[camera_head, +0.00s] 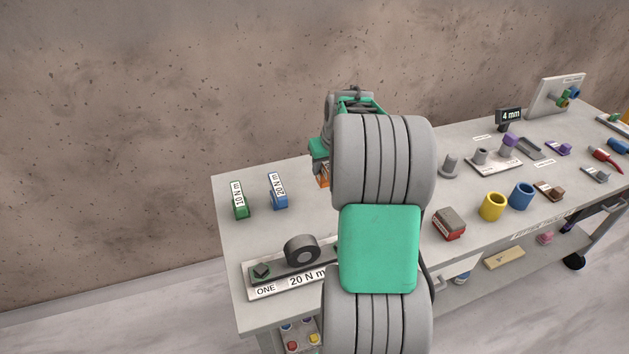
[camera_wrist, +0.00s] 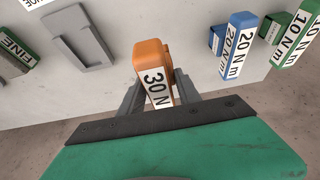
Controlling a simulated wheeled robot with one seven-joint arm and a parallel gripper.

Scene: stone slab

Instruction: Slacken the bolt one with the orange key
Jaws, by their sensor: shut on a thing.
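My gripper (camera_wrist: 158,88) is shut on the orange key (camera_wrist: 153,62), which is marked 30 N. In the head view a sliver of the orange key (camera_head: 325,176) shows beside my arm, which hides most of the gripper. I cannot tell whether the key touches the tabletop.
A blue 20 N m key (camera_head: 279,190) and a green 10 N m key (camera_head: 239,200) stand left of my gripper. A grey round boss (camera_head: 301,250) rises beside bolt one. A red-and-grey block (camera_head: 449,223) and yellow cup (camera_head: 492,206) stand right of my arm.

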